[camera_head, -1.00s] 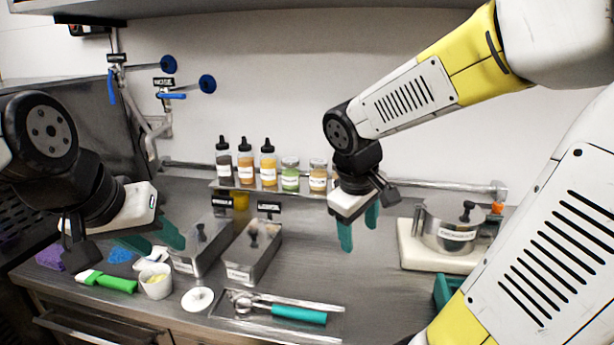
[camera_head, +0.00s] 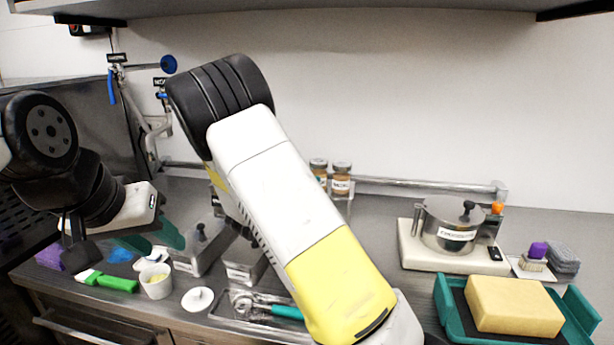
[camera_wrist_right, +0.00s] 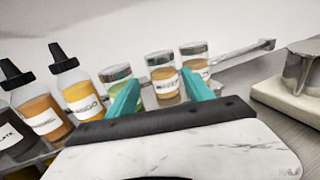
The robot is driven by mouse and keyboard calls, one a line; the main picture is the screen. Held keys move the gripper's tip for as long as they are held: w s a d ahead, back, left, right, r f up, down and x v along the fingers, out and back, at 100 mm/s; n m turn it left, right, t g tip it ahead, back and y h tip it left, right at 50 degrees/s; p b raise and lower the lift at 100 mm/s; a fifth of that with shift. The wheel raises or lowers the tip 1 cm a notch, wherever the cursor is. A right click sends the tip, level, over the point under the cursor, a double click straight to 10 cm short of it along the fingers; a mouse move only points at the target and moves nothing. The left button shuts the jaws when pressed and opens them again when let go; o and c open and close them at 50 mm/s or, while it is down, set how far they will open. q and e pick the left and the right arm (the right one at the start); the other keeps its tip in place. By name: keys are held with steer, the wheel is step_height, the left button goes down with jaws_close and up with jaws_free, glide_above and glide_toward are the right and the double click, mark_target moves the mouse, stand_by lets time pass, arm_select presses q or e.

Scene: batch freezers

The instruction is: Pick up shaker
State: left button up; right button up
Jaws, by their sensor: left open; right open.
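Several small glass jars with silver lids, shaker-like, stand on the wall rack. The right wrist view shows a green one (camera_wrist_right: 119,88), a middle brown-orange one (camera_wrist_right: 162,78) and one farther right (camera_wrist_right: 196,58). Which one is the shaker I cannot tell. My right gripper (camera_wrist_right: 160,93) is open and empty, its teal fingers pointing at the jars, with the middle jar appearing between them. In the head view my right arm hides this gripper; two jars (camera_head: 318,174) (camera_head: 341,182) show beside it. My left gripper (camera_head: 155,240) is open and empty above the counter's left side.
Black-capped squeeze bottles (camera_wrist_right: 75,88) stand left of the jars. A scale with a lidded steel pot (camera_head: 455,232) stands right. A teal tray (camera_head: 455,322) holds a yellow sponge block (camera_head: 513,305). Steel bins (camera_head: 195,255), a white cup (camera_head: 156,281) and a scoop sit front left.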

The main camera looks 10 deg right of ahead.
mark_target(314, 169)
steer(key=x, duration=0.7)
steer(key=shift+w+d+r, duration=0.1)
steer(key=shift+w+d, duration=0.05)
steer(key=shift+d, duration=0.05)
steer(key=c, duration=1)
steer(key=shift+r, duration=0.1)
steer(key=shift+r, duration=0.2)
step_height(314, 169, up, 3)
steer(key=shift+r, duration=0.15)
steer(key=s+a, duration=0.1)
steer(key=s, duration=0.4)
steer(key=s+a, duration=0.1)
steer(key=s, duration=0.4)
steer(key=s+a+r, duration=0.1)
steer(key=s+a, duration=0.1)
steer(key=s, duration=0.3)
steer(key=shift+s+a+r, duration=0.1)
steer(key=shift+s, duration=0.2)
